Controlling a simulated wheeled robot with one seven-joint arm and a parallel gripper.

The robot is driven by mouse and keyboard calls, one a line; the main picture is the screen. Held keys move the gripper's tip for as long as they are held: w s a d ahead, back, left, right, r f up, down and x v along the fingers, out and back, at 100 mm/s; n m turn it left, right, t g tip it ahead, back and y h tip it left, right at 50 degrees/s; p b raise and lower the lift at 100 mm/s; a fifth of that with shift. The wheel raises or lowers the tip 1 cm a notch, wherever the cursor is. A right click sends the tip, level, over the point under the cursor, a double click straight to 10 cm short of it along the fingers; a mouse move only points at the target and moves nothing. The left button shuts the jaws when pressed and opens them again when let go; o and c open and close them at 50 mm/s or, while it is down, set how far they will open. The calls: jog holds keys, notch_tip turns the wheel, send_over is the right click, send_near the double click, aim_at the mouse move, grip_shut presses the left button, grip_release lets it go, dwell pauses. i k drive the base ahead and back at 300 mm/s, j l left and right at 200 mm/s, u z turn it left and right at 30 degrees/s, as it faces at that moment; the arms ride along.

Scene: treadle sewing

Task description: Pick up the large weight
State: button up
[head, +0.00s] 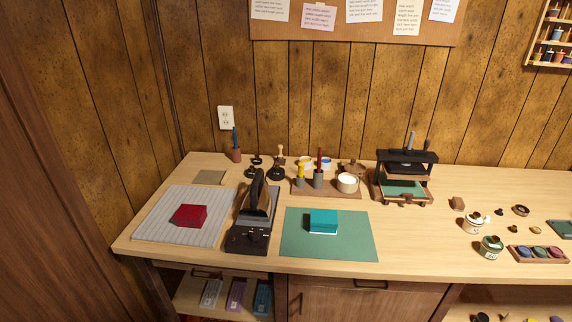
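Two dark round pieces with raised knobs stand near the back of the wooden workbench (440,247), behind the iron. The larger dark piece (276,174) looks like the large weight. The smaller one (256,160) stands just behind and to its left. They are small in the picture, so I cannot be sure of their kind. Both stand free on the bench top. My gripper is not in view.
A dark iron (257,200) stands on a black base in front of the weights. A teal block (323,220) lies on a green mat (350,245). A tool tray (300,189) and a press (405,160) stand to the right.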

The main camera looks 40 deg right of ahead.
aim_at(276, 173)
jog(key=i+j+z, duration=0.15)
jog(key=i+z, duration=0.25)
jog(key=i+j+z, duration=0.25)
jog(key=i+z, duration=0.15)
jog(key=i+j+z, duration=0.6)
jog(key=j+z, duration=0.6)
jog(key=j, duration=0.65)
